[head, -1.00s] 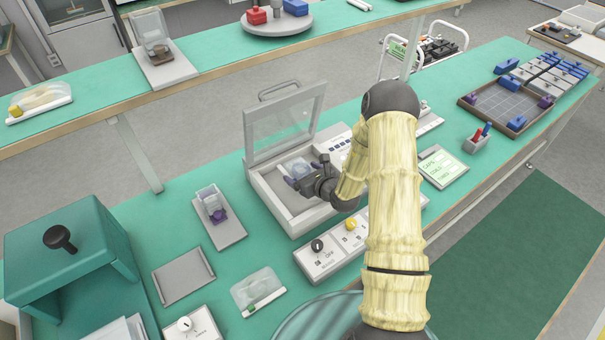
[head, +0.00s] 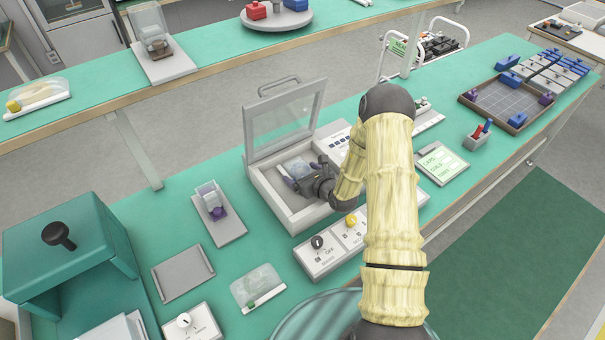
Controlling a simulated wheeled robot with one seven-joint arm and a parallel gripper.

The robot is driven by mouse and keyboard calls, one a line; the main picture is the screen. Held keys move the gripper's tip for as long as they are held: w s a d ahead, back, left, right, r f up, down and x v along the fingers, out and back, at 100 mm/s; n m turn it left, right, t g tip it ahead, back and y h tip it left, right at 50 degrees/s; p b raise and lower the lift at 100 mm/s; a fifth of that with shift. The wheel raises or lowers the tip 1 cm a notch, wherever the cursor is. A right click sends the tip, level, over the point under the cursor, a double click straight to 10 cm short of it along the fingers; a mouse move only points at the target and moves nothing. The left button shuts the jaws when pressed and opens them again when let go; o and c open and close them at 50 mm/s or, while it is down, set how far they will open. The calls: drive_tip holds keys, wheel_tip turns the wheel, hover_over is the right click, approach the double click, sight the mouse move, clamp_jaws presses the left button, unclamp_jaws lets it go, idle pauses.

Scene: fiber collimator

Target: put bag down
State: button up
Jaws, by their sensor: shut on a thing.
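A small clear bag (head: 297,167) is at my gripper (head: 301,180), inside the open box-like device (head: 265,194) with a raised transparent lid (head: 286,117). My gripper is shut on the bag, low over the device's inner floor. The gripper's dark body hides part of the bag, and I cannot tell whether the bag touches the floor.
A control box with knobs (head: 327,250) stands just in front of the device. A grey stand with a clear holder (head: 217,213) and a flat grey tray (head: 183,274) are to the left. A teal press-like housing (head: 66,247) stands at far left.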

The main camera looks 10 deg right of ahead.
drive_tip(key=o, duration=0.8)
drive_tip(key=shift+r, duration=0.2)
drive_tip(key=shift+r+p, duration=0.65)
drive_tip(key=shift+p, duration=0.1)
drive_tip(key=b+v, duration=0.2)
drive_tip(key=v, duration=0.9)
drive_tip(key=shift+s+d, duration=0.1)
drive_tip(key=shift+s, duration=0.3)
drive_tip(key=shift+d, duration=0.1)
drive_tip(key=shift+d, duration=0.1)
